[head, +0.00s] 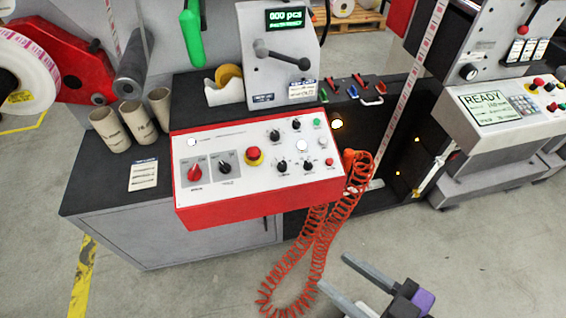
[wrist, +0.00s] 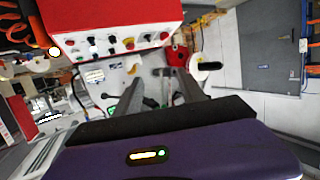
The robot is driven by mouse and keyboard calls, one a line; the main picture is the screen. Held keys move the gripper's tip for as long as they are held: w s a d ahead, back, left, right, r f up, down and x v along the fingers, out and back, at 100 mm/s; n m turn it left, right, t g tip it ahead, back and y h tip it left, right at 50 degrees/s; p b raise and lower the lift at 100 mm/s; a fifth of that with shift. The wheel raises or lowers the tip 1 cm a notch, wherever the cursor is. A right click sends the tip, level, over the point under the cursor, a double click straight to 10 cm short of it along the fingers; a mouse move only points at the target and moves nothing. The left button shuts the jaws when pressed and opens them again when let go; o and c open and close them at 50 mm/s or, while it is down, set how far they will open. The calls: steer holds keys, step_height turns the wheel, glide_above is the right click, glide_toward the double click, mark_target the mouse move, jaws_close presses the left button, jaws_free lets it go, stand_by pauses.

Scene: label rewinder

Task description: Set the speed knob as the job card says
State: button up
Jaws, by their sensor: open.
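The control panel (head: 230,190) is a white-topped red box at the front of the bench. The wrist view shows the red panel box (wrist: 110,15) beyond the fingers (wrist: 158,80).
The panel also has a red rotary switch (head: 194,173), a larger black selector (head: 224,168) and a red emergency stop (head: 254,155). A coiled orange hose (head: 322,235) hangs between my gripper and the panel. Cardboard cores (head: 135,117) stand at left.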

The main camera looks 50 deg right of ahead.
steer(key=w+d+r+n+t, duration=0.1)
steer(key=w+d+r, duration=0.25)
steer(key=w, duration=0.95)
steer(key=w+d+r+n+h+b, duration=0.15)
steer(key=w+d, duration=0.25)
steer(key=w, duration=1)
steer(key=w+d+r+n+t+y, duration=0.1)
steer(key=w+d+r, duration=0.3)
steer(key=w, duration=0.9)
steer(key=w+d+f+n+g+y, duration=0.1)
steer(key=w+d+f+n+g, duration=0.1)
steer(key=w+d+n+g, duration=0.3)
steer(key=n+g, duration=1)
steer(key=n, duration=0.4)
glide_toward(283, 164)
steer(key=f, duration=0.1)
steer(key=shift+m+y, duration=0.25)
steer(key=shift+y, duration=0.2)
steer(key=f, duration=0.2)
steer(key=w+f+b, duration=0.1)
steer(key=f, duration=0.4)
steer(key=shift+w+d+f+b, duration=0.15)
steer(key=shift+w+f+b, duration=0.1)
steer(key=shift+w+b, duration=0.1)
